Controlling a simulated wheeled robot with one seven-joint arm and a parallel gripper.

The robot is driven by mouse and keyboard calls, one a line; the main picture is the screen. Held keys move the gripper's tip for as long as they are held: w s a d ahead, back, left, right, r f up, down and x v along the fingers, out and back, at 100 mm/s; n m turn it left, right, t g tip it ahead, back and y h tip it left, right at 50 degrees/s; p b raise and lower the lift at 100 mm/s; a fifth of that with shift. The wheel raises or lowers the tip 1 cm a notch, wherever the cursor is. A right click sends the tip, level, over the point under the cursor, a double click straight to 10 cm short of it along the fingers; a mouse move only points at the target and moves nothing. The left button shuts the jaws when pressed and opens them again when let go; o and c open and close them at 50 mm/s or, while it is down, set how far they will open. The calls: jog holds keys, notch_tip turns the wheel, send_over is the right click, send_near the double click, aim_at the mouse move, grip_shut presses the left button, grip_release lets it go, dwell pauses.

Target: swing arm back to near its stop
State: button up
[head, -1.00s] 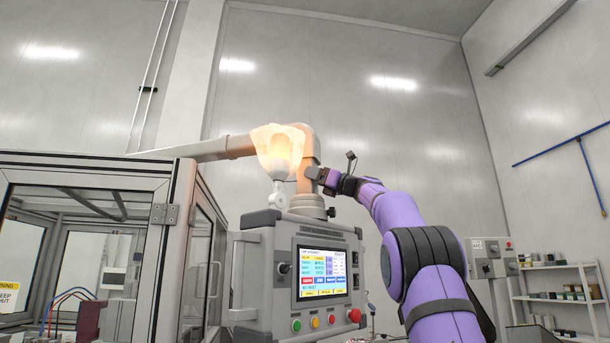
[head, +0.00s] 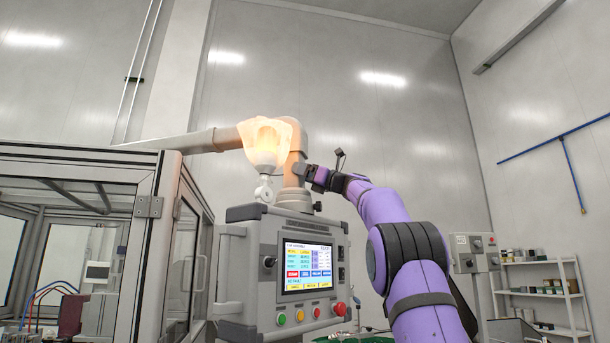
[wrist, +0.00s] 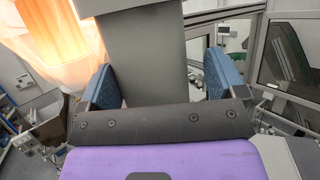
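The swing arm is a pale horizontal tube (head: 185,143) that bends down into a post (head: 294,170). A grey control panel (head: 262,300) with a lit screen hangs under it. My gripper (head: 312,174) is at the right side of the post, above the panel. In the wrist view my gripper (wrist: 163,80) is open, with one blue-padded finger on each side of a grey part of the arm (wrist: 150,65). A gap shows at the right finger; contact at the left finger is unclear. The stop cannot be made out.
A glowing orange-white shape (head: 265,145) hangs at the arm's bend, left of my gripper. A framed glass enclosure (head: 150,205) stands left of the panel. A shelf rack (head: 540,262) stands far right by the wall. The space above the arm is clear.

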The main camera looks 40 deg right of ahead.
jog(key=v, duration=1.1)
